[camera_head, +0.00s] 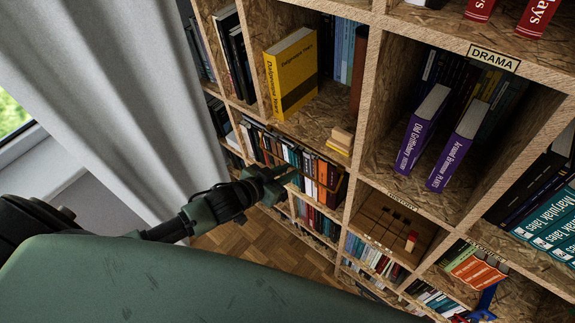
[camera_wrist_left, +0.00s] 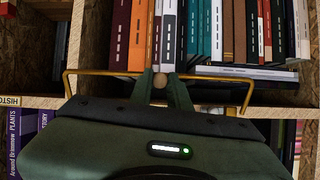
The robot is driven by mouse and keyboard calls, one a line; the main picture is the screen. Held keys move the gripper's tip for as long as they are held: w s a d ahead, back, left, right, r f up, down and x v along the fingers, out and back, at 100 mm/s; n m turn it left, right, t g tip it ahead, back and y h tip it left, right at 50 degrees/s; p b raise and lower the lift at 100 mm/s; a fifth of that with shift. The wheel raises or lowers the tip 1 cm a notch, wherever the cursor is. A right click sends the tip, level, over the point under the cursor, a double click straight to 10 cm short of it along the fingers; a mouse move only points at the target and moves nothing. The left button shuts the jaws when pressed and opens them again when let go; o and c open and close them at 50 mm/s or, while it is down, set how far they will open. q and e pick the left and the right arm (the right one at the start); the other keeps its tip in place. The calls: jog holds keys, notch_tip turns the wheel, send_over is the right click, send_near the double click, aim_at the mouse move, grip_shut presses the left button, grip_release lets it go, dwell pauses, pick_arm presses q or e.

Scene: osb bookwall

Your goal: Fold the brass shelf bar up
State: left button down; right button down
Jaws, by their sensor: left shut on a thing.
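The brass shelf bar (camera_wrist_left: 108,73) is a thin, gold-coloured rod across the front of a book compartment in the left wrist view. Its two ends bend down towards the shelf edge. My left gripper (camera_wrist_left: 160,80) is shut on the middle of the bar, with a round tan knob between its fingers. The head view shows my left gripper (camera_head: 280,175) in front of a middle-left compartment, where the bar is hard to make out. Behind the bar stand several upright books (camera_wrist_left: 203,35). My right gripper is not in view.
The OSB bookwall (camera_head: 368,60) has many compartments, including a yellow book (camera_head: 290,75) and purple books (camera_head: 424,125). A "DRAMA" label (camera_head: 494,59) is on a shelf edge. A grey curtain (camera_head: 125,90) hangs at left. Wooden floor (camera_head: 265,245) shows below my left arm.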

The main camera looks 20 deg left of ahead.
pick_arm(q)
jog(key=shift+r, duration=0.1)
jog(key=c, duration=1.3)
grip_release()
jog(key=shift+c, duration=0.2)
jog(key=b+v, duration=0.1)
jog(key=v, duration=0.6)
jog(key=shift+s+b, duration=0.25)
jog(key=shift+b, duration=0.1)
jog(key=shift+a+r, duration=0.1)
